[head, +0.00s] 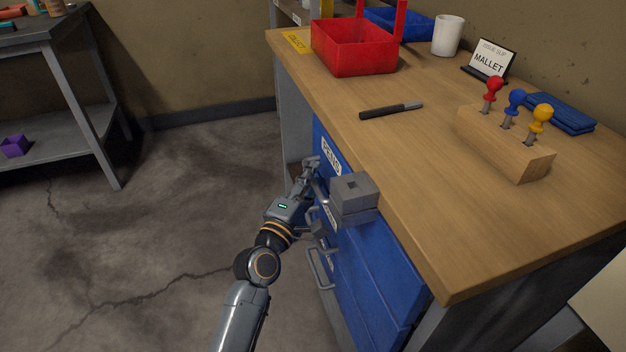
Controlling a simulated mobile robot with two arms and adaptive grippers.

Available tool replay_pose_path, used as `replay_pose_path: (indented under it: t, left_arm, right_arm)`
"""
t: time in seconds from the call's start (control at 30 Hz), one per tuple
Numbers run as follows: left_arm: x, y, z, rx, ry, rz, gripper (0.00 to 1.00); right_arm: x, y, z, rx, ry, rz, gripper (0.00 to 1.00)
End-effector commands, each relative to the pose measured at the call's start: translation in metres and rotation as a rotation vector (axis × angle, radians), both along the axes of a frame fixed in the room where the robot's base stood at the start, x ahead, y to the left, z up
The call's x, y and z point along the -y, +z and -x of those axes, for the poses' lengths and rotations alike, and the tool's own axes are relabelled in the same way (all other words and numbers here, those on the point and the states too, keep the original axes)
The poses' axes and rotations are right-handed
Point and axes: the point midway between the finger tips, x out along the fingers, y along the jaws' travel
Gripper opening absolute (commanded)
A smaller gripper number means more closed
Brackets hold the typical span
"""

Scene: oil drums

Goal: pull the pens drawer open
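The pens drawer (331,155) is the top blue drawer front under the wooden workbench, with a white "PENS" label. Its front looks flush with the cabinet, though the gripper and a grey vise hide part of it. My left gripper (312,172) is at this drawer front, just below the label, where the drawer's handle is mostly hidden. I cannot tell whether its fingers are open or closed around the handle. My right gripper is not in view.
The grey vise (355,199) juts from the bench edge right beside my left gripper. Lower drawer handles (321,268) stick out below.

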Motion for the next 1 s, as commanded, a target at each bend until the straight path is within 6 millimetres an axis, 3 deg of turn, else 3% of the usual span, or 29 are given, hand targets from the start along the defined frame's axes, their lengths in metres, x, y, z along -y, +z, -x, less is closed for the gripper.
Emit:
replay_pose_path:
  t: [0.27,0.43,0.77,1.0]
  left_arm:
    - [0.000,0.000,-0.001,0.000,0.000,0.000,0.34]
    - [0.000,0.000,-0.001,0.000,0.000,0.000,0.00]
    - [0.000,0.000,-0.001,0.000,0.000,-0.001,0.00]
    - [-0.014,0.000,0.004,-0.001,0.000,-0.003,0.00]
  right_arm:
    - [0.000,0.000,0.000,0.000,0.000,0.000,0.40]
    - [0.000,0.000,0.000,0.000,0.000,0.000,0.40]
    - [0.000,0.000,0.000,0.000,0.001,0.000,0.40]
    - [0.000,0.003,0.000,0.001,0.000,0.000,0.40]
